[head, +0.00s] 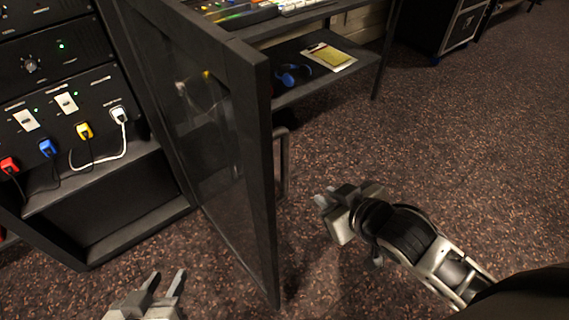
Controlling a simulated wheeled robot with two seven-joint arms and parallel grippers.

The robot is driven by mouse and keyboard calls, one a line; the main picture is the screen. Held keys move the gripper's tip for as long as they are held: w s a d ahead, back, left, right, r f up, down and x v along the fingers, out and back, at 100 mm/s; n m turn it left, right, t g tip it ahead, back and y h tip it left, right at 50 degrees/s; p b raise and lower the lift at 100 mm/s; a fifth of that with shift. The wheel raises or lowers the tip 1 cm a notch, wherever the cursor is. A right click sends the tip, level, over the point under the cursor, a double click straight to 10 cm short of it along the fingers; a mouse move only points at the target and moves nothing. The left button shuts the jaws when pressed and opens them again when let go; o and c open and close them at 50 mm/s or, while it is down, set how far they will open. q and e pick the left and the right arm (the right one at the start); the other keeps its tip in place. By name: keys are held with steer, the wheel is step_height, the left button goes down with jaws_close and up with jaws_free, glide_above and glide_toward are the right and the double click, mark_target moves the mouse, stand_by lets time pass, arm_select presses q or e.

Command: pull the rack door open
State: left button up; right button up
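The rack door (262,170) is a dark framed panel with a see-through pane, standing swung out from the rack (62,132). The rack's inside shows on the left. A bar handle (283,165) shows on the door's right-hand side. My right gripper (322,200) is to the right of the door and handle, apart from both, with its fingers pointing left; its finger gap is too small to judge. My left gripper (164,283) is at the bottom, left of the door, with two fingers spread apart and nothing between them.
The rack holds panels with switches and red, blue, yellow and white plugs (119,115) with cables. Behind the door, a desk shelf (350,68) carries blue headphones (291,75) and a yellow notepad (331,57). A black case (445,25) stands at the back. The carpet on the right is clear.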

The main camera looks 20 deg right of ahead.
steer(key=w+r+n+t+y, duration=0.2)
steer(key=w+r+t+y, duration=0.1)
steer(key=w+y, duration=0.1)
steer(key=n+g+y, duration=1)
steer(key=y, duration=0.2)
glide_toward(285, 166)
steer(key=w+a, duration=0.1)
steer(key=a, duration=0.5)
steer(key=w+a+p, duration=0.1)
steer(key=a, duration=0.2)
steer(key=shift+w+a+f, duration=0.3)
steer(key=shift+a+f, duration=0.05)
steer(key=shift+f, duration=0.05)
jaws_close()
steer(key=shift+w+d, duration=0.1)
